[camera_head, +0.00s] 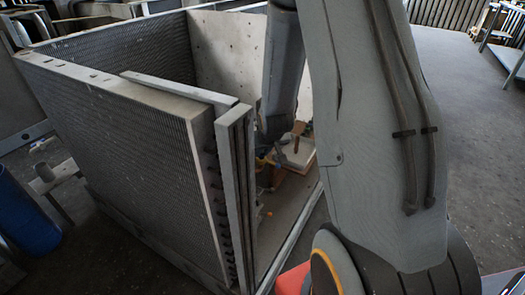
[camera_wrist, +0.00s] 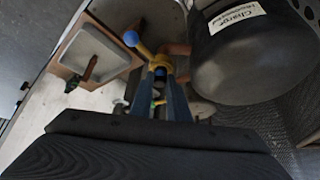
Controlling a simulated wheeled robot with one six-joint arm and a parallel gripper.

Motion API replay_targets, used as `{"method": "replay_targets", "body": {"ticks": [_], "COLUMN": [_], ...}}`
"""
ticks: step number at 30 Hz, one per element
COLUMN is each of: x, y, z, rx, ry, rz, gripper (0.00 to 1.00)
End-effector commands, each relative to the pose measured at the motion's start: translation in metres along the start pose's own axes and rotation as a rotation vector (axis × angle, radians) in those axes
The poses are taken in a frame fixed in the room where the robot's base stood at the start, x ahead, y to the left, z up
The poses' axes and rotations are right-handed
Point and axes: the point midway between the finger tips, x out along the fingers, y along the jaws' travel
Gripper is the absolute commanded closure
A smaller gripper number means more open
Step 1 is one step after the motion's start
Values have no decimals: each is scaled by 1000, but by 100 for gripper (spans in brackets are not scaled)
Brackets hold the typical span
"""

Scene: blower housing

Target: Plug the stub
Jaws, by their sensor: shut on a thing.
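In the wrist view my gripper (camera_wrist: 161,84) is shut on a small blue and yellow plug (camera_wrist: 146,50). The plug has a yellow bar with a blue knob at its upper left end and a yellow collar between the fingers. A copper-coloured stub (camera_wrist: 180,49) sticks out from the left side of a black rounded vessel (camera_wrist: 245,60). The stub lies just right of the plug's collar in the picture; I cannot tell whether they touch. In the head view my arm hides most of this spot, and I cannot make out the stub there.
A pale square tray (camera_wrist: 88,57) with a brown and dark green piece lies left of my gripper; the tray also shows in the head view (camera_head: 297,155). A finned coil panel (camera_head: 120,130) and sheet-metal walls enclose the work space. A blue drum (camera_head: 25,215) stands outside, left.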

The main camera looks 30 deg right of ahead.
Motion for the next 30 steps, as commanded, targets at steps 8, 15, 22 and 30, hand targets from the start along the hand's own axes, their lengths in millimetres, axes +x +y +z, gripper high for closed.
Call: {"method": "replay_targets", "body": {"ticks": [8,15,22,30], "x": [0,0,0,0], "y": [0,0,0,0], "z": [0,1,0,0], "rx": [0,0,0,0], "ry": [-1,-2,-1,-1], "rz": [0,0,0,0], "gripper": [100,73,63,44]}}
